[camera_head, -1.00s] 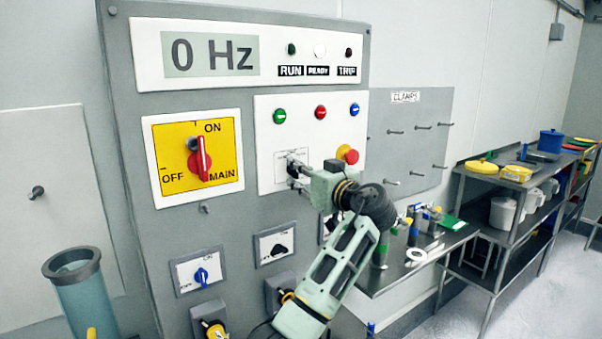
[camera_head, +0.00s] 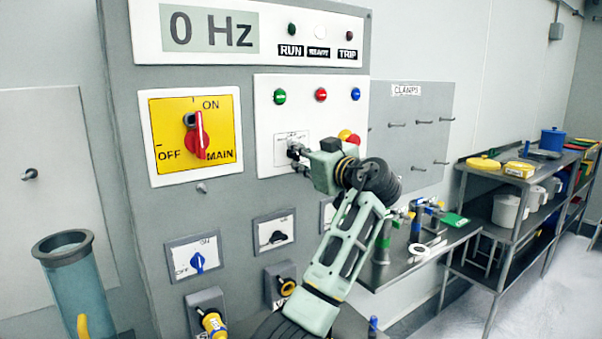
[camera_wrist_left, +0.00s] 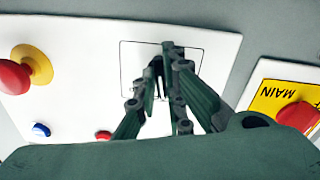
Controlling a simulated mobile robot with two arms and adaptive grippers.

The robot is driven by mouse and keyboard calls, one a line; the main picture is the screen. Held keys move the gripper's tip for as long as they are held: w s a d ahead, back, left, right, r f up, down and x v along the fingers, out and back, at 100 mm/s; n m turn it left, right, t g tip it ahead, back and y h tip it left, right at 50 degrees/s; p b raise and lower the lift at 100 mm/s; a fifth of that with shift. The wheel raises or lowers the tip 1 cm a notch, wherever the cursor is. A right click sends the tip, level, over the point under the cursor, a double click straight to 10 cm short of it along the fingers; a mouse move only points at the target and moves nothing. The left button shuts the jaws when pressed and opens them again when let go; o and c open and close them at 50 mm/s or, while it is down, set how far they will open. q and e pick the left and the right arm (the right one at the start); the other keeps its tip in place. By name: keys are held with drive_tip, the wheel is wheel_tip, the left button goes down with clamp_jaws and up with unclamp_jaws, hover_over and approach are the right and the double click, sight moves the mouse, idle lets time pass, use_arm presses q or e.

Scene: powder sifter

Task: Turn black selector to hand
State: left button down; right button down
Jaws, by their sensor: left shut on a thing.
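The white control panel (camera_head: 334,120) carries a small outlined label plate (camera_head: 282,154) at its lower left, where the black selector sits. My left gripper (camera_head: 294,156) is at this plate, its fingers closed around the selector and pointing into the panel. In the left wrist view, the left gripper (camera_wrist_left: 165,68) comes together over the middle of the outlined square (camera_wrist_left: 133,60). The selector is mostly hidden between the fingers; only a dark bit shows, and I cannot read its position. My right gripper is not in view.
Green, red and blue buttons sit above, with the red emergency knob (camera_head: 345,136) close to my left wrist. The yellow main switch (camera_head: 165,128) is to the left. Smaller switches (camera_head: 197,262) are below. A clear cylinder (camera_head: 76,285) stands at lower left and a steel table (camera_head: 400,273) at right.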

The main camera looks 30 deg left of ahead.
use_arm(q)
drive_tip(key=n+b, duration=0.1)
drive_tip(key=b, duration=0.1)
drive_tip(key=n+b, duration=0.2)
drive_tip(key=shift+f+b, duration=0.3)
drive_tip(key=shift+b, duration=0.1)
drive_tip(key=shift+r+n+b, duration=0.25)
drive_tip(key=shift+n+b, duration=0.95)
drive_tip(key=shift+n, duration=0.6)
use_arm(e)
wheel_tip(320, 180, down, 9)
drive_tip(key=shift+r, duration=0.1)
use_arm(q)
drive_tip(key=c, duration=1.8)
unclamp_jaws()
drive_tip(key=shift+c, duration=0.2)
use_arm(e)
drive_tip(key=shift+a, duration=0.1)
